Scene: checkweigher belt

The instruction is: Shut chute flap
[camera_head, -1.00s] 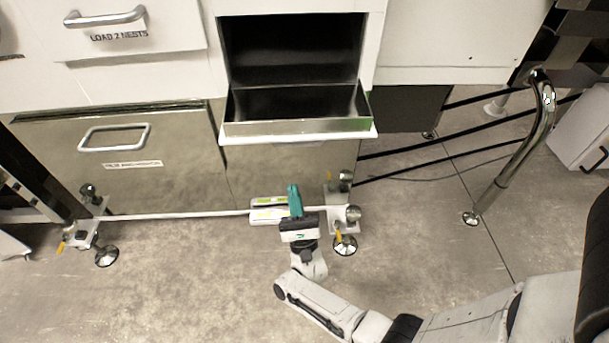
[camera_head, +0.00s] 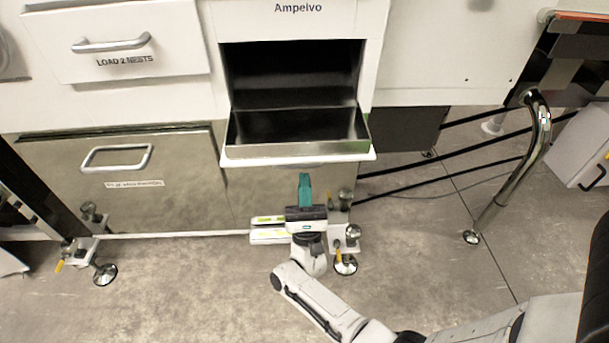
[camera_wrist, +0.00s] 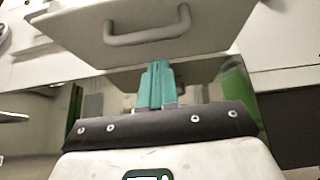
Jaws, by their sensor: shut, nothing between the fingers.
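The chute flap (camera_head: 298,157) hangs open, tilted outward from the dark chute opening (camera_head: 293,75), with metal side walls and a white front edge. In the wrist view, a pale panel with a bar handle, which looks like the flap's front face (camera_wrist: 205,35), fills the upper middle; its handle (camera_wrist: 146,28) is above the fingertips. My gripper (camera_head: 304,180) has teal fingers shut together and empty, pointing up just below the flap's front edge in the head view. The fingers also show in the wrist view (camera_wrist: 158,75). I cannot tell whether they touch the flap.
A drawer marked LOAD 2 NESTS (camera_head: 115,35) is at upper left. A steel bin front with a handle (camera_head: 118,200) is below it. Levelling feet (camera_head: 345,264) and a low white rail are near my gripper. A bent steel tube (camera_head: 540,130) stands right. Floor in front is open.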

